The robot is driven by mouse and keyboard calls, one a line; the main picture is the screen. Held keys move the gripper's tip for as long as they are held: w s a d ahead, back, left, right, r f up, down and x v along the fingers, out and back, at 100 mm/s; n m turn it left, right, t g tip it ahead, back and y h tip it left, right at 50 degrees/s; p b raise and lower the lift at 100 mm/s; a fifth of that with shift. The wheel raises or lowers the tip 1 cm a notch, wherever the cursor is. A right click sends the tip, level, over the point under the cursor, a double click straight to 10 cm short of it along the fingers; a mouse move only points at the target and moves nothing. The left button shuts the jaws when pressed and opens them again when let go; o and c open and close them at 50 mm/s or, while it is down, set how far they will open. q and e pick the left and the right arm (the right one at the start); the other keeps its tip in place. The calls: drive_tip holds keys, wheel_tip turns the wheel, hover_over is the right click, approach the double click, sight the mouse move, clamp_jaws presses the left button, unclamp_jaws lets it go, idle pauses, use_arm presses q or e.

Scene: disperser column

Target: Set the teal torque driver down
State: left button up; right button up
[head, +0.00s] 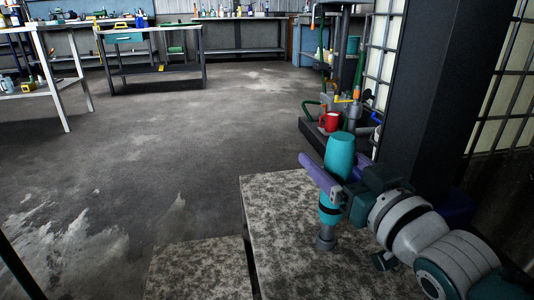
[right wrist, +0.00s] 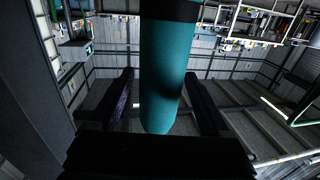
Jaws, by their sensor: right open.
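The teal torque driver (head: 341,152) stands about upright at the right in the head view, its grey lower end (head: 325,241) at the speckled tabletop (head: 285,262). It looks in contact with the top. My right gripper (head: 322,180) reaches in from the right, with its purple finger beside the driver's middle. In the right wrist view the driver (right wrist: 166,65) runs between the two dark fingers of the right gripper (right wrist: 160,75). The fingers are open, with a gap showing on each side of it. My left gripper is not in view.
A red mug (head: 329,121) is on a dark ledge just behind the driver. A thick dark column (head: 422,90) rises at the right. A second speckled slab (head: 200,270) lies to the left. The tabletop left of the driver is bare. Workbenches (head: 150,50) stand far back.

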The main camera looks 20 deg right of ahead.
drive_tip(key=s+a+f+n+g+p, duration=0.1)
drive_tip(key=s+a+g, duration=0.2)
drive_tip(key=s, duration=0.5)
drive_tip(key=s+a+f+n+g+y+p, duration=0.1)
drive_tip(key=s+a+g, duration=0.1)
drive_tip(key=s+g, duration=0.4)
drive_tip(key=s+a+f+g+p, duration=0.1)
drive_tip(key=s+a+g, duration=0.2)
drive_tip(key=s, duration=0.8)
drive_tip(key=shift+s+a+n+g, duration=0.2)
drive_tip(key=shift+a+n+g, duration=0.2)
drive_tip(key=shift+g, duration=0.8)
drive_tip(key=shift+d, duration=0.1)
